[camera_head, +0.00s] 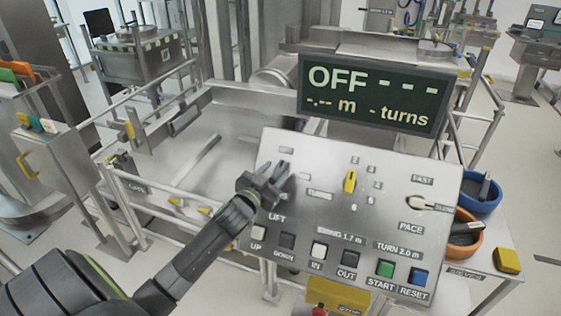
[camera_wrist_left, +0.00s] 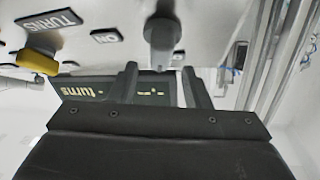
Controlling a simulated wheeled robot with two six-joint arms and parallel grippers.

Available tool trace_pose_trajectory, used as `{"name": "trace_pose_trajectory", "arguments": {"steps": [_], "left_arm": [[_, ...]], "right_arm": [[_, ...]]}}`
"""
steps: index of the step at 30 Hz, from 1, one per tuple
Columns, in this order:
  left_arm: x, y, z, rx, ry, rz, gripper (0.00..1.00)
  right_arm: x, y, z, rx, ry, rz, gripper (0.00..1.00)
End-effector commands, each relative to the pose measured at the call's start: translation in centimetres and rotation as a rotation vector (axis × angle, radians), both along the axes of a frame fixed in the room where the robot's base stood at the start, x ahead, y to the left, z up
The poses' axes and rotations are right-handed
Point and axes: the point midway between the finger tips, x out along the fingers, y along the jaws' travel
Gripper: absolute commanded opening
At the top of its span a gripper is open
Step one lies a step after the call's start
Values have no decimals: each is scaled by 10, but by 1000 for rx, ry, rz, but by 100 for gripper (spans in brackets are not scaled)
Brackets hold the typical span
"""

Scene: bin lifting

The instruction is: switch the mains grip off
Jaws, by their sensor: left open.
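The sloped control panel (camera_head: 335,215) stands in front of me, and the display (camera_head: 375,92) above it reads OFF with dashes. My left gripper (camera_head: 277,170) is over the panel's upper left part, its jaws open and empty. In the left wrist view the two fingers (camera_wrist_left: 159,72) point toward a grey knob or grip (camera_wrist_left: 163,36), which shows above and between them. I cannot tell whether they touch it. A small label (camera_wrist_left: 107,36), perhaps ON, is beside it. In the head view my gripper hides this grip. My right gripper is not in view.
The yellow turns knob (camera_head: 350,181) and pale pace lever (camera_head: 420,202) are to the right. A row of buttons, including green START (camera_head: 385,269) and blue RESET (camera_head: 419,277), runs along the lower edge. Blue (camera_head: 483,190) and orange (camera_head: 465,235) bowls stand at the right.

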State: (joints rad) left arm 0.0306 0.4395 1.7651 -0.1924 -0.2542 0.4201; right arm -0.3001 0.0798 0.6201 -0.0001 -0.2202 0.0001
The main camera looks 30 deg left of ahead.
Motion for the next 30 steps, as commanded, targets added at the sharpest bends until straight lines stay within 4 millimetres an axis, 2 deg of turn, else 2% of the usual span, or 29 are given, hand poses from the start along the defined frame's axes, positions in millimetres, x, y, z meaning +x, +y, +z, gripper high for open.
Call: {"name": "trace_pose_trajectory", "arguments": {"steps": [3,9,21,30], "left_arm": [[17,0,2,-1,0,0,44],[33,2,1,-1,0,0,44],[37,2,0,0,0,0,44],[37,2,0,-1,0,0,6]], "right_arm": [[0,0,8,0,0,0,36],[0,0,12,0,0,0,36],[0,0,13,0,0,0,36],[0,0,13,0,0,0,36]]}}
